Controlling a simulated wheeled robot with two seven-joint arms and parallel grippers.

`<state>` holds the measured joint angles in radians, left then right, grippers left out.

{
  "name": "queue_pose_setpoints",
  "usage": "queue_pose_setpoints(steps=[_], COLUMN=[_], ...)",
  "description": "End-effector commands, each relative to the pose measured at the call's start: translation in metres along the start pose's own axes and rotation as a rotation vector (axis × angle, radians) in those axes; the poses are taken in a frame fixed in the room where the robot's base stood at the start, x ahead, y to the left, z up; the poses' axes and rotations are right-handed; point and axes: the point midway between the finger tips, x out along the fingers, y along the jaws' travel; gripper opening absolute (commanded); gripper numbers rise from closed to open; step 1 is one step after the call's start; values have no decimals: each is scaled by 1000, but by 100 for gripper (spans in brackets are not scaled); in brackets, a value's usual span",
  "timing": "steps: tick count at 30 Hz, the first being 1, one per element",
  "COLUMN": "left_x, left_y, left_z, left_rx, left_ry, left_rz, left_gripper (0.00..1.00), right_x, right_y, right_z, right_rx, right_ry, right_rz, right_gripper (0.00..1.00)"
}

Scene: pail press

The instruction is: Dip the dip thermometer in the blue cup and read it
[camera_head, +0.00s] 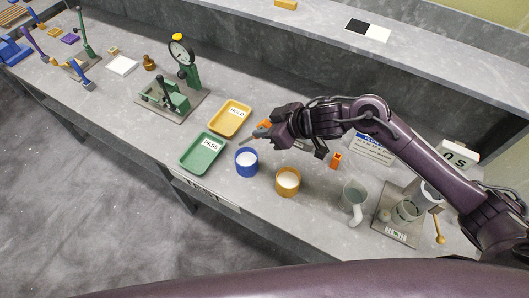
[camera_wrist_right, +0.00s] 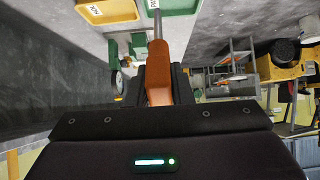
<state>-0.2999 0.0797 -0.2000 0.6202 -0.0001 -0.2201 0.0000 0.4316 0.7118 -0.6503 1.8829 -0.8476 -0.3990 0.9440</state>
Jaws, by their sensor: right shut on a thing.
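The dip thermometer shows in the right wrist view as an orange handle (camera_wrist_right: 158,72) with a thin grey metal stem (camera_wrist_right: 157,25). My right gripper (camera_head: 267,131) is shut on the orange handle; the wrist view shows the handle between its dark fingers (camera_wrist_right: 158,85). In the head view a bit of orange (camera_head: 265,124) shows at the fingers. The blue cup (camera_head: 246,168) stands on the bench with pale contents, just below the gripper in the picture. The stem appears clear of the cup. No reading can be made out. My left gripper is not in view.
A yellow cup (camera_head: 288,188) stands right of the blue cup. A green PASS tray (camera_head: 188,164) and yellow HOLD tray (camera_head: 222,133) lie to the left. An orange block (camera_head: 335,160), a mug (camera_head: 353,199) and a green press (camera_head: 172,98) stand nearby.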

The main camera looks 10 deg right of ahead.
Motion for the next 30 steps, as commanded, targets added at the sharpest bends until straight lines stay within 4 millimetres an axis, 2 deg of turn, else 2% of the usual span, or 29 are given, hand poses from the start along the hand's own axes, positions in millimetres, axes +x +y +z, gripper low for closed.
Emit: queue_pose_setpoints(steps=[14,17,22,27,30], left_x=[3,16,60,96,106], left_y=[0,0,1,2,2], left_z=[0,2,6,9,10], left_rx=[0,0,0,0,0], left_ry=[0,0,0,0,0], left_rz=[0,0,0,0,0], left_gripper=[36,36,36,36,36], right_x=[2,7,12,-7,-19], right_y=[-1,-3,-1,17,26], right_z=[0,1,10,34,48], right_rx=[5,27,144,312,380], right_ry=[1,5,10,9,6], right_rz=[5,30,161,351,432], right_gripper=[0,0,0,0,0])
